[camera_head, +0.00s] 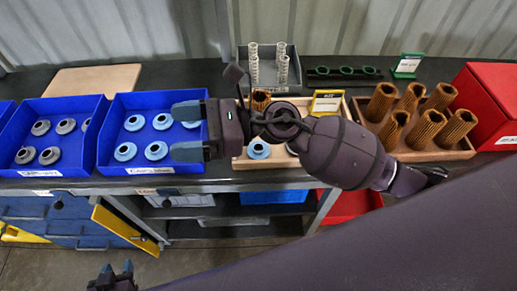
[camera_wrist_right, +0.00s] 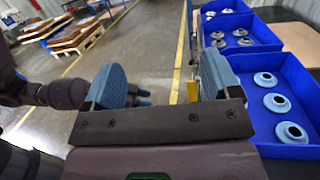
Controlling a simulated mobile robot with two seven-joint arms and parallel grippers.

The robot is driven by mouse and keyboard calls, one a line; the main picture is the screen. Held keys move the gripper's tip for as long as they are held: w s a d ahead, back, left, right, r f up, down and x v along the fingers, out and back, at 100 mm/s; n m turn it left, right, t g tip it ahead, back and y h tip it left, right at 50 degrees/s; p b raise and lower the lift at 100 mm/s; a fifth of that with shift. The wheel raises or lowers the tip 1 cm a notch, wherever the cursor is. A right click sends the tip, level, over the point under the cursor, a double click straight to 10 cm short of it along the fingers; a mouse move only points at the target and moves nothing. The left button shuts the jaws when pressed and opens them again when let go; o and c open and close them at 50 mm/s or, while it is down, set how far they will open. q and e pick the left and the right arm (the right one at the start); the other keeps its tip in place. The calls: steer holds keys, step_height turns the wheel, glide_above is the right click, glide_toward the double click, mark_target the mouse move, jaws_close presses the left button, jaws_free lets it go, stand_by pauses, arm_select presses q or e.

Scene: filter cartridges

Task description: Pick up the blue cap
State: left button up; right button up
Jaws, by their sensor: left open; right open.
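Several blue caps (camera_head: 156,150) lie in a blue bin (camera_head: 109,163) in the head view. They also show in the right wrist view (camera_wrist_right: 277,103), in the bin at the right edge. Another blue cap (camera_head: 258,149) lies in the wooden tray at the centre. My right gripper (camera_head: 181,131) is open and empty, pointing left over the right part of the blue bin. Its fingers show wide apart in the right wrist view (camera_wrist_right: 158,90), and it hides part of the bin. My left gripper (camera_head: 116,270) is open and low at the bottom left, in front of the bench.
A second blue bin (camera_head: 20,172) at the left holds grey caps (camera_head: 50,155). The wooden tray (camera_head: 268,164) stands right of the blue bin, partly behind my right arm. Brown pleated filters (camera_head: 426,129) stand in another tray, with a red box (camera_head: 490,100) at the right.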

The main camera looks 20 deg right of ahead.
step_height(320, 180, down, 5)
steer(key=n+g+h, duration=0.4)
steer(key=n+h, duration=0.1)
steer(key=n, duration=0.2)
steer(key=n+t+h, duration=0.1)
steer(key=n+h, duration=0.7)
steer(key=h, duration=0.6)
glide_above(258, 149)
step_height(258, 149, down, 13)
steer(key=shift+f, duration=0.15)
steer(key=shift+w+d+f, duration=0.1)
steer(key=shift+w+f, duration=0.05)
steer(key=shift+f, duration=1.15)
steer(key=shift+w+d+f, duration=0.1)
steer(key=shift+w+f, duration=0.05)
steer(key=shift+f, duration=1.1)
steer(key=c, duration=0.7)
